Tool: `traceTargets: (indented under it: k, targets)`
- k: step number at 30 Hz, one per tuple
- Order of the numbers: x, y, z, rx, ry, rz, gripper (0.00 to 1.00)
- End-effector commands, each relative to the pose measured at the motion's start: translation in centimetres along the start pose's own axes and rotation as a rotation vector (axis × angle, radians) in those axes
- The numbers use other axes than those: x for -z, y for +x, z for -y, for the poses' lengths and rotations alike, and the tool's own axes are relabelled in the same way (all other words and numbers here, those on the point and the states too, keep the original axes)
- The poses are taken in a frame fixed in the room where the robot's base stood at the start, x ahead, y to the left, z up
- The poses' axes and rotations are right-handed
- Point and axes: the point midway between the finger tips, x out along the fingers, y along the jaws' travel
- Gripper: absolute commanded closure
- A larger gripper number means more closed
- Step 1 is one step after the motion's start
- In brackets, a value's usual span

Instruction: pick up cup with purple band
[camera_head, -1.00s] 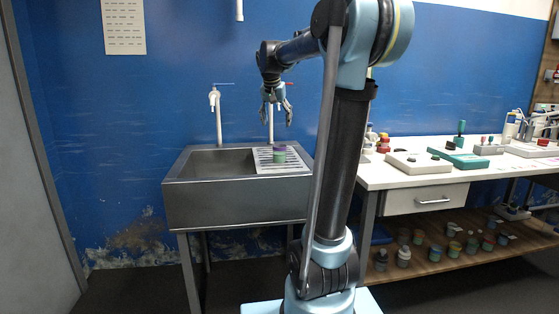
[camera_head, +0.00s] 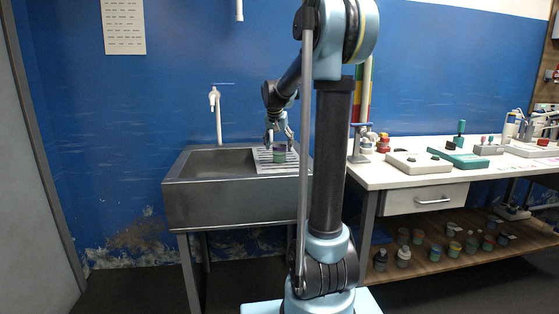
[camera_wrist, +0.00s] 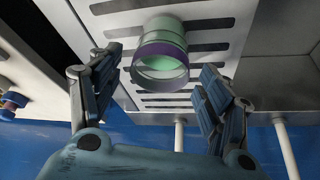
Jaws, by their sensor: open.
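The cup with the purple band (camera_head: 279,156) is green and stands on the slotted drainboard (camera_head: 263,168) at the right side of the sink. In the wrist view the cup (camera_wrist: 160,50) shows its open rim and the purple band near that rim. My gripper (camera_head: 277,140) is just above the cup in the head view. In the wrist view my gripper (camera_wrist: 152,98) is open, with one finger at each side of the cup's rim. Both fingers look apart from the cup, and it is not held.
The steel sink basin (camera_head: 220,163) lies left of the drainboard, with a white tap (camera_head: 215,105) behind it. The white bench (camera_head: 400,175) at the right holds several devices. A wooden shelf (camera_head: 440,265) below it carries several small jars.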

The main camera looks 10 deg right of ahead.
Motion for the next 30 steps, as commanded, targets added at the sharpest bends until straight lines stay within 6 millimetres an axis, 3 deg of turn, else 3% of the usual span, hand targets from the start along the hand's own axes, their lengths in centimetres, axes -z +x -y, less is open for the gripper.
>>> traceTargets:
  k: [5,13,20,23,30]
  targets:
    - [0.0,1.7,0.0,0.000,0.000,0.000,0.29]
    - [-0.1,1.9,0.0,0.000,0.000,0.000,0.29]
    - [0.0,1.9,0.0,0.000,0.000,0.000,0.81]
    - [0.0,1.9,0.0,0.000,0.000,0.000,0.87]
    - [0.0,1.7,0.0,0.000,-0.001,0.000,0.87]
